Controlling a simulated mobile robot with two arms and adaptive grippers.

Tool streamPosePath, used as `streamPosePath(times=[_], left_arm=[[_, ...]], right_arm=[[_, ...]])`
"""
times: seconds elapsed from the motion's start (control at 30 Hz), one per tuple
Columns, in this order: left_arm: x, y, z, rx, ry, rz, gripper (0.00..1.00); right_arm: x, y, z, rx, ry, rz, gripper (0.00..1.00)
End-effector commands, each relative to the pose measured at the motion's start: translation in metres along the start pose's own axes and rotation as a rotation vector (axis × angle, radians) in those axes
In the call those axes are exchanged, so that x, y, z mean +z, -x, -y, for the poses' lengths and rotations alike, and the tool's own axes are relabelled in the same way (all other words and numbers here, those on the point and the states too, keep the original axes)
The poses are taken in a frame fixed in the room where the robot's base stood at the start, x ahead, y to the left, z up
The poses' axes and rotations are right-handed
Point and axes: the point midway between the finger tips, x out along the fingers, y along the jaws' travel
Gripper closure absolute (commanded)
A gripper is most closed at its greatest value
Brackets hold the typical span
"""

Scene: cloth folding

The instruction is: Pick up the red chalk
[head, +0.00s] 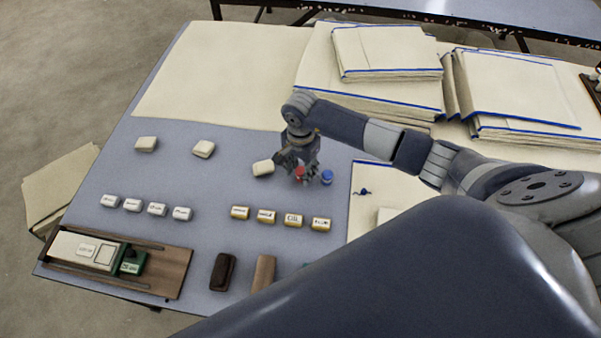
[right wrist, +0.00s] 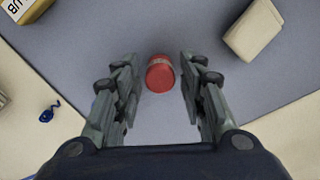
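The red chalk (head: 300,174) is a short red cylinder on the blue-grey table. In the right wrist view the red chalk (right wrist: 160,76) shows between the two fingertips, with a gap on each side. My right gripper (head: 300,165) is open above it in the head view, and its fingers also show apart in the right wrist view (right wrist: 158,66). I cannot tell its exact height above the table. My left gripper is not in view.
A blue chalk (head: 327,177) stands just right of the red one. A cream block (head: 263,168) lies close on the left. Small labelled blocks (head: 267,216) line up in front. Stacks of folded cloth (head: 390,50) fill the back right.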

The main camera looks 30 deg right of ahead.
Motion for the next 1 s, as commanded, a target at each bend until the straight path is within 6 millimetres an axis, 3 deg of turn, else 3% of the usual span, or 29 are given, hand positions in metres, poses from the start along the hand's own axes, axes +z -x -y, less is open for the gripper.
streamPosePath(times=[0.03,0.1,0.13,0.57,0.83,1.0], left_arm=[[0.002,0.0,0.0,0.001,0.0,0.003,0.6],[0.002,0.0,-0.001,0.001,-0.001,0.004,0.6],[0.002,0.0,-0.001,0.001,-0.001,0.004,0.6],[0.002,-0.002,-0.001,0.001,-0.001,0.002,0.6],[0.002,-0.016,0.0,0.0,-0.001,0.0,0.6],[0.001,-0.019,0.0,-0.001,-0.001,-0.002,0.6]], right_arm=[[0.0,0.0,0.0,0.0,0.0,0.0,0.82],[0.0,0.0,0.0,0.0,0.0,0.0,0.97],[0.0,0.0,0.0,0.0,0.0,0.0,1.0],[-0.001,0.004,0.001,-0.001,0.0,-0.001,1.0],[-0.002,0.036,0.002,-0.006,0.002,-0.004,1.0],[0.022,0.036,-0.022,0.002,0.005,0.0,1.0]])
